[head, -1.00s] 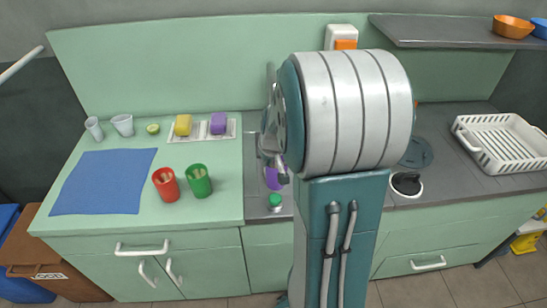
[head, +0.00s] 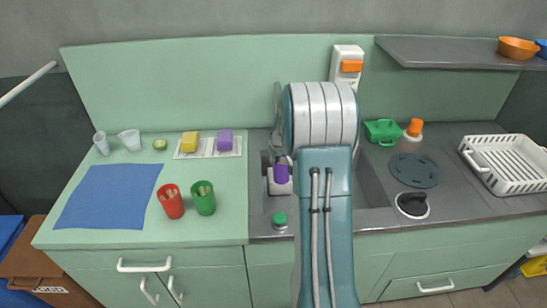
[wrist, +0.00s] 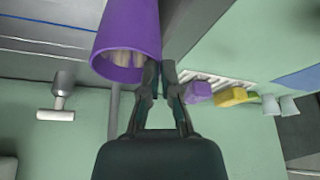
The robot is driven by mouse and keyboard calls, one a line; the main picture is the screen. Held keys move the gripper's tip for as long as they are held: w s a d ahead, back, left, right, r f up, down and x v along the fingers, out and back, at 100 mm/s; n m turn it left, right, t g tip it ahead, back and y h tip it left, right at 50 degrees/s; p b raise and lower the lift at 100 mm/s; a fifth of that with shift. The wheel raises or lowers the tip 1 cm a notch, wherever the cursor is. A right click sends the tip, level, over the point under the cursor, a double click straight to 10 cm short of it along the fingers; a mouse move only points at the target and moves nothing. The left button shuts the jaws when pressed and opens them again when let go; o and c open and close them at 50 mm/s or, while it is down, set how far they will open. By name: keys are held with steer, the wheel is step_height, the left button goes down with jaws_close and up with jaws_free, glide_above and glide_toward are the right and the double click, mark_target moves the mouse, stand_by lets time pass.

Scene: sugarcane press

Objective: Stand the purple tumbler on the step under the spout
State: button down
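The purple tumbler (head: 281,173) stands about upright at a pale block (head: 281,188), which may be the step, left of my arm. I cannot tell whether its base touches the block. In the wrist view, which is upside down, the tumbler (wrist: 125,45) shows large with its mouth visible. My gripper (wrist: 160,65) has its fingers close together at the tumbler's rim, one overlapping the wall and one just outside it; they appear to pinch the wall. In the head view my gripper (head: 268,158) is partly hidden by my arm. The spout is not clearly visible.
A green-lidded item (head: 280,218) stands in front of the tumbler. Red (head: 171,203) and green (head: 203,200) cups stand to the left, with a sponge tray (head: 208,155) behind. A white dish rack (head: 508,165) and dark disc (head: 413,171) are at right.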

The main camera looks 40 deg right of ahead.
steer(key=w+d, duration=0.5)
steer(key=w, duration=0.2)
step_height(320, 180, down, 7)
steer(key=shift+w+d, duration=0.15)
steer(key=shift+w, duration=0.3)
steer(key=c, duration=0.8)
jaws_free()
